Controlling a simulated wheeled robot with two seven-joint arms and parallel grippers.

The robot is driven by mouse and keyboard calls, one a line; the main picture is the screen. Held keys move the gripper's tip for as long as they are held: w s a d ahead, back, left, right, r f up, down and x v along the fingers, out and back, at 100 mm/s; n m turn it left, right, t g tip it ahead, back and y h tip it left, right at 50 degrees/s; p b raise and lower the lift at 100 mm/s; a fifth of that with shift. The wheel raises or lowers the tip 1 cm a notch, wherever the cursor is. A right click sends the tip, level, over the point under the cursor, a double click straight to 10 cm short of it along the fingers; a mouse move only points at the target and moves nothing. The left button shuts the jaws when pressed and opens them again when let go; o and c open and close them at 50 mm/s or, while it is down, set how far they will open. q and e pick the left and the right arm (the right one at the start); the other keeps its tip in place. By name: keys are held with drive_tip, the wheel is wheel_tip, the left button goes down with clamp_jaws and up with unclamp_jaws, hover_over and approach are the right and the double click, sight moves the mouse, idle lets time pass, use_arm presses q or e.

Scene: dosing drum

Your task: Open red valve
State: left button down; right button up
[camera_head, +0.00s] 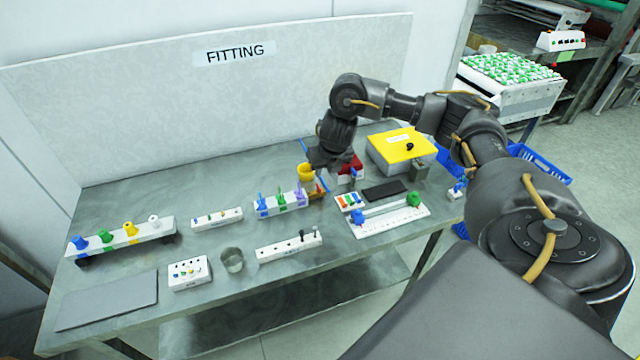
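A red part (353,163), which may be the red valve, shows on a small white block (350,177) near the back middle of the table. My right gripper (319,176) points down just left of it, close to a yellow cup-shaped part (306,171). Its dark wrist covers some of the area beside the red part. The fingertips are small and partly hidden, so I cannot tell whether they are open, shut or touching anything. My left gripper is out of view.
A back panel (200,110) stands behind.

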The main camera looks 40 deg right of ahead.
sight(320, 189)
drive_tip(key=b+x, duration=0.5)
drive_tip(key=x, duration=0.6)
drive_tip(key=shift+c, duration=0.2)
clamp_jaws()
